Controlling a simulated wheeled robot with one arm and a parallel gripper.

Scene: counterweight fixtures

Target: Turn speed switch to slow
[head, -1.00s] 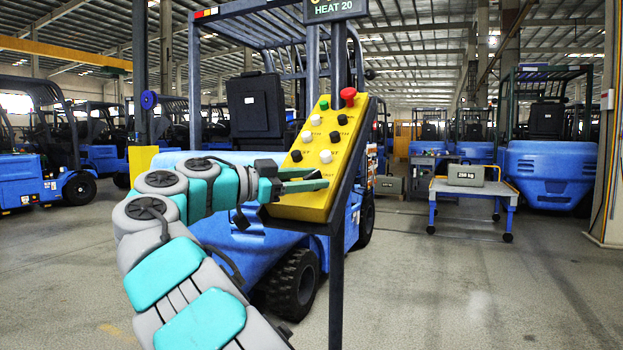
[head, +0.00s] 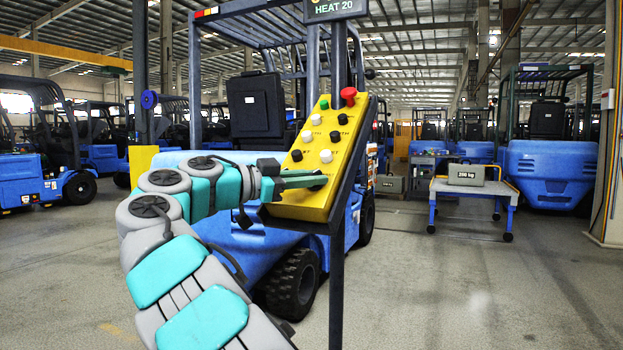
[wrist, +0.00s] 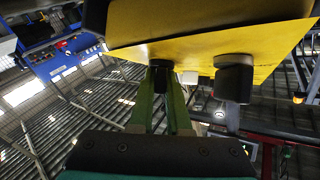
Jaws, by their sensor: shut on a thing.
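A yellow control panel (head: 293,206) with rows of black and white knobs and a red mushroom button (head: 348,96) stands tilted on a dark post. My gripper (head: 316,182) is at the panel's lower part, at a black knob (head: 317,188). In the wrist view the green fingers of my gripper (wrist: 163,85) are shut on this black knob (wrist: 160,72), one on each side. A second black knob (wrist: 234,82) and a white one (wrist: 189,78) are close by. The knob labels are too small to read, so I cannot tell its setting.
A blue forklift (head: 225,245) stands right behind the panel. A blue cart (head: 470,189) carrying a grey 250 kg weight (head: 466,175) is to the right. More forklifts line both sides. The floor at front right is clear.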

